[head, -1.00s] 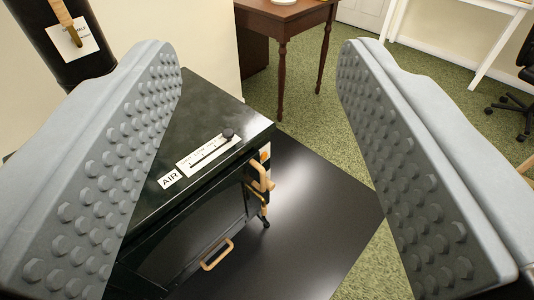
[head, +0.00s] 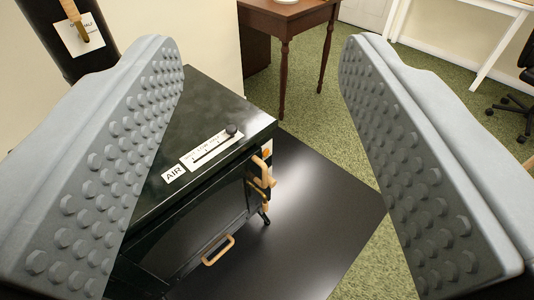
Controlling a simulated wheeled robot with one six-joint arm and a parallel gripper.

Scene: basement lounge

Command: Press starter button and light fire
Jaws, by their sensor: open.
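A dark green stove (head: 222,105) stands below and between the fingers of my gripper (head: 262,75). The gripper is open and empty, its two grey studded fingers wide apart. On the stove top are an AIR label (head: 173,173) and a slider scale with a dark knob (head: 231,130). On the stove's right side a small orange button (head: 267,153) shows on a white plate, partly behind a tan handle (head: 262,174). A lower tan handle (head: 218,250) is on the front. No flame is visible from here.
A black floor plate (head: 320,200) lies under and beside the stove. A dark flue pipe (head: 75,55) with a tag and handle rises at the upper left. A brown wooden table (head: 290,22), a white desk and an office chair (head: 520,105) stand behind. Green carpet is clear at the right.

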